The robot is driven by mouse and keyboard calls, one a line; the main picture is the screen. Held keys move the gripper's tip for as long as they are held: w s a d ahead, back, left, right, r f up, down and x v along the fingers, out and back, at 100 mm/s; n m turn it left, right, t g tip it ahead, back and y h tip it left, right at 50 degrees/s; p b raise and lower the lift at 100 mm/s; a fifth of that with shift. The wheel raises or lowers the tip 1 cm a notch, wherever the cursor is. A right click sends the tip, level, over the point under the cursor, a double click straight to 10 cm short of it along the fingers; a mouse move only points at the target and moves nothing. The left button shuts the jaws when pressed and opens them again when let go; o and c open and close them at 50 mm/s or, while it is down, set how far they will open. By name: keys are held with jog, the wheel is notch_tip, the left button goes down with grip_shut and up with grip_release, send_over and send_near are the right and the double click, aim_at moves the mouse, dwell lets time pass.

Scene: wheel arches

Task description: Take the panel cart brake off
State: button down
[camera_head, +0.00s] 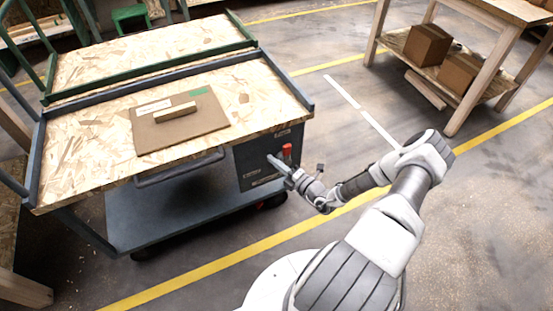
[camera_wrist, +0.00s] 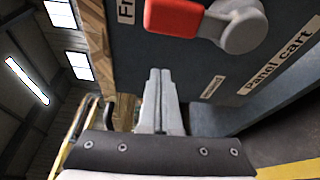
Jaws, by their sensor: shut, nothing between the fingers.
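The panel cart (camera_head: 165,205) is blue-grey with a chipboard top. A dark box on its right end (camera_head: 250,170) carries the brake lever, whose red handle (camera_head: 287,152) stands up in the head view. In the wrist view the red handle (camera_wrist: 173,17) runs sideways from a grey round pivot (camera_wrist: 243,33), beside a "Panel cart" label (camera_wrist: 280,62). My gripper (camera_head: 272,160) is in front of the box, close to the lever. In the wrist view its fingers (camera_wrist: 160,73) are together and empty, below the red handle in the picture. I cannot tell whether they touch the box.
A brown board with a wooden block (camera_head: 178,120) lies on the cart top. A green-railed cart (camera_head: 150,55) stands behind. A wooden table (camera_head: 500,12) with cardboard boxes (camera_head: 428,44) below is at the back right. The floor right of the cart is open, with yellow lines.

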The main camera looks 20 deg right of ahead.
jog(key=p+v, duration=0.2)
jog(key=v, duration=0.8)
jog(key=shift+f, duration=0.15)
jog(key=shift+d, duration=0.1)
